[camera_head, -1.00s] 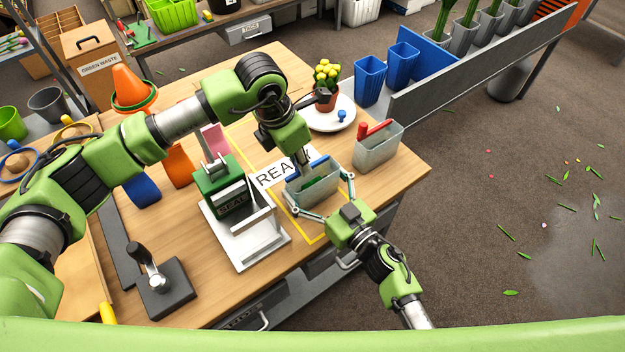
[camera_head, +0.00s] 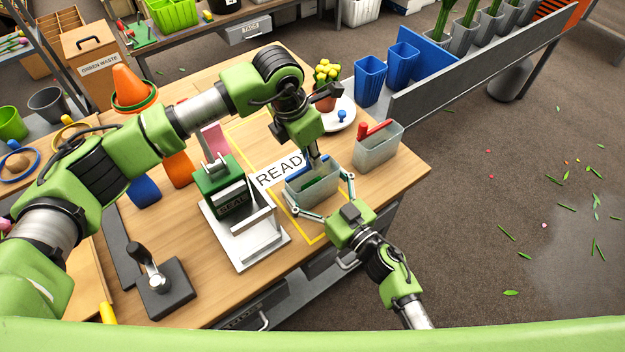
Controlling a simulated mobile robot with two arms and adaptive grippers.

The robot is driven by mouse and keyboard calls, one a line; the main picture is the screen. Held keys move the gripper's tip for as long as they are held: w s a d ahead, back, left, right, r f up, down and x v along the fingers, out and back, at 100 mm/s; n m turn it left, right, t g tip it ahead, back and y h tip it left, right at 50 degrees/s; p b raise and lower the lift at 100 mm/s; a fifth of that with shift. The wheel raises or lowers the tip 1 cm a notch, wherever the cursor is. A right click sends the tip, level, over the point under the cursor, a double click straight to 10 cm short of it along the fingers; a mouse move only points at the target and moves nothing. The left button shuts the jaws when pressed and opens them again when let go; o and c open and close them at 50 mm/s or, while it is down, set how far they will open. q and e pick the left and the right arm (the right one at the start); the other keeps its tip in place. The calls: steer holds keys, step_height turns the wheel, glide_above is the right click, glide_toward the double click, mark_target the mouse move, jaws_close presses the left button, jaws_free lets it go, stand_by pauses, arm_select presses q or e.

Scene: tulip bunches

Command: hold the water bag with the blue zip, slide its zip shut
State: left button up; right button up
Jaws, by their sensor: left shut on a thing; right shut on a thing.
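The water bag with the blue zip (camera_head: 312,190) stands upright on the table, translucent grey with something green inside. Its blue zip (camera_head: 296,170) runs along the top edge. My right gripper (camera_head: 320,194), coming from the front right, has its fingers on both ends of the bag and is shut on it. My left gripper (camera_head: 316,158) reaches down from above onto the zip, right of its middle. It is shut at the zip; the slider itself is hidden by the fingers.
The white and green sealer (camera_head: 243,228) stands to the left, a READY sign (camera_head: 279,171) lies between. A black lever device (camera_head: 163,289) stands front left.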

mark_target(324, 157)
arm_select(q)
steer(key=shift+w+d, duration=0.95)
steer(key=shift+d, duration=0.25)
steer(key=o, duration=0.9)
arm_select(e)
steer(key=o, duration=1)
arm_select(q)
steer(key=v, duration=0.2)
steer(key=d+v, duration=0.1)
steer(key=v, duration=0.1)
steer(key=w+v, duration=0.1)
steer(key=v, duration=0.1)
steer(key=shift+s+r, duration=0.15)
steer(key=shift+r, duration=0.45)
